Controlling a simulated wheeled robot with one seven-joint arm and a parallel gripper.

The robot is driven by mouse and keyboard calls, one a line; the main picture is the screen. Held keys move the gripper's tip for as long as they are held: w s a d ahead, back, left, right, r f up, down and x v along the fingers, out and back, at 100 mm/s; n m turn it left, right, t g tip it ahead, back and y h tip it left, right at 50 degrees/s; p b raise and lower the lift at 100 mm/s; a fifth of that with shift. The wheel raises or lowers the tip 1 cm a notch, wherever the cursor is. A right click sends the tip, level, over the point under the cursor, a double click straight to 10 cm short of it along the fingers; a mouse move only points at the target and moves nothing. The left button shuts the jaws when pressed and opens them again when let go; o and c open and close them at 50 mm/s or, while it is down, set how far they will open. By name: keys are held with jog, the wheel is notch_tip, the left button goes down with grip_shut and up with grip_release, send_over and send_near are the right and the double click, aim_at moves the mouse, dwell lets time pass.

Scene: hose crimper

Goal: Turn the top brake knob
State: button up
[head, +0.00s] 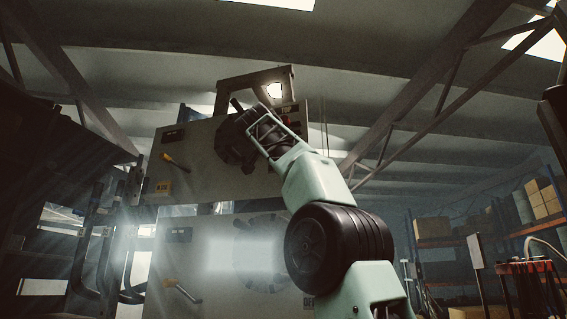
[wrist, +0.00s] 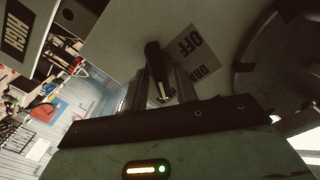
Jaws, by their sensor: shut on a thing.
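In the wrist view, a small dark knob (wrist: 153,56) stands out from the pale machine panel, beside a tilted label (wrist: 196,48) reading "OFF". My gripper (wrist: 161,88) is shut on this knob, with a finger on each side of it. In the head view, my arm reaches up from the lower right to the right part of the upper machine unit (head: 197,150). There the knob and my fingertips are hidden behind the arm's dark end.
A yellow-handled lever (head: 174,162) sits on the upper unit's left side. A similar lever (head: 181,290) is on the lower unit (head: 195,255). A dark frame with a lamp (head: 274,90) tops the machine. Shelves with boxes (head: 433,228) stand at the right.

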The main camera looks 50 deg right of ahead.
jog(key=o, duration=0.6)
jog(key=shift+a, duration=0.1)
jog(key=shift+b+v, duration=1.7)
jog(key=shift+v, duration=6.95)
jog(key=shift+f, duration=0.1)
